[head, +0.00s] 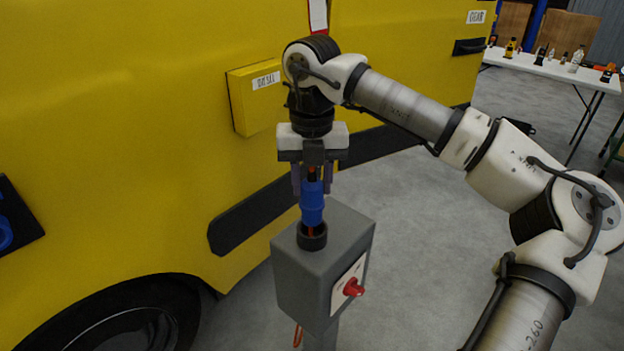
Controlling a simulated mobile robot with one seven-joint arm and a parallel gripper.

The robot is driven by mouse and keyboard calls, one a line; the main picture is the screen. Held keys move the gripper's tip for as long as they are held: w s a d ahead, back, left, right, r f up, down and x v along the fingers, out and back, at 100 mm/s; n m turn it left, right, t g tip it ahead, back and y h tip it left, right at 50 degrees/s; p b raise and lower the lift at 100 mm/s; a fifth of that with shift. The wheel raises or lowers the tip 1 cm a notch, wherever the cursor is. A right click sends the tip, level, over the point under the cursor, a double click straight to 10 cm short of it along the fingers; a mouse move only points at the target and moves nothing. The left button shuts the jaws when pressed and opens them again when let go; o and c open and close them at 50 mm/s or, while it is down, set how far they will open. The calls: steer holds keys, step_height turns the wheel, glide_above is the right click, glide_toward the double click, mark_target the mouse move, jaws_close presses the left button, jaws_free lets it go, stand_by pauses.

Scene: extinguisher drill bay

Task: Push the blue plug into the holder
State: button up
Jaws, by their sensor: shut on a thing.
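The blue plug (312,205) hangs upright below my gripper (312,183), which is shut on its upper part. The plug is right over the holder (312,238), a dark round socket on top of a grey box (303,285). An orange-red part shows below the plug's blue body, at the mouth of the holder. I cannot tell how deep the plug's lower end sits. The fingers partly hide the plug's top.
The grey box stands on a post and has a red knob (353,287) on its front right. A yellow vehicle (140,130) with a yellow "DIESEL" box (252,98) stands close behind and left. A white table (550,70) with several small items is at back right. Grey floor is clear between.

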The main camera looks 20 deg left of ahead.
mark_target(312, 202)
steer(key=shift+f+b, duration=2.1)
steer(key=shift+f, duration=0.5)
stand_by(0.4)
steer(key=o, duration=1.2)
steer(key=shift+c, duration=0.2)
